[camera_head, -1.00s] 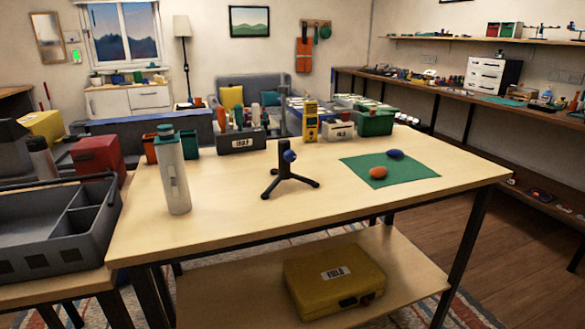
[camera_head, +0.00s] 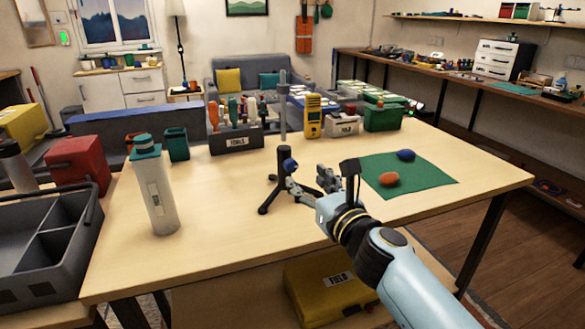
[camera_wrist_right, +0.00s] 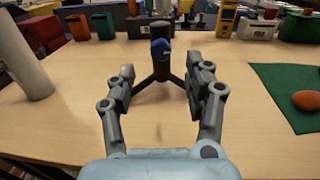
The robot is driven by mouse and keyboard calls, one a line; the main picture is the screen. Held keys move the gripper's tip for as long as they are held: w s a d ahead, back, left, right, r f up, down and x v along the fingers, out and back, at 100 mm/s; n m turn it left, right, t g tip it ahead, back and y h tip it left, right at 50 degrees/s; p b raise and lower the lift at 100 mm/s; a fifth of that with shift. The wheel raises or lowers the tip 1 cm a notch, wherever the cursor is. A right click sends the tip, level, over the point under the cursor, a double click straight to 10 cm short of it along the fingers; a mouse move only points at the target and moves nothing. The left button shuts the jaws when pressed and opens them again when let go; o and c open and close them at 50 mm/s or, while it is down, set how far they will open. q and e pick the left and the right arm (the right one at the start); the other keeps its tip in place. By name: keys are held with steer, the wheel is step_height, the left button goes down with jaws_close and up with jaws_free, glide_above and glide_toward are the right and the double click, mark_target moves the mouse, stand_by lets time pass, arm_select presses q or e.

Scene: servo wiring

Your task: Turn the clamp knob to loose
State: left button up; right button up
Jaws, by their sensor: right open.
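My right gripper (camera_head: 307,184) reaches in from the lower right, close to the stand. In the right wrist view my right gripper (camera_wrist_right: 162,80) is open and empty, with the knob ahead between and beyond its fingertips. The fingers appear apart from the knob. My left gripper is not in view.
A green mat (camera_head: 430,178) with an orange and a blue oval object lies right of the stand. A grey bottle (camera_head: 160,200) stands at left. A tools box (camera_head: 236,142) and a yellow meter (camera_head: 313,117) stand behind. The front table area is clear.

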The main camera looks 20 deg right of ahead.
mark_target(293, 166)
steer(key=w, duration=0.5)
steer(key=shift+a+f+b, duration=0.15)
steer(key=shift+a+b, duration=0.15)
steer(key=shift+b, duration=0.1)
steer(key=shift+w+a, duration=0.1)
steer(key=shift+w, duration=0.75)
steer(key=shift+c, duration=0.4)
jaws_close()
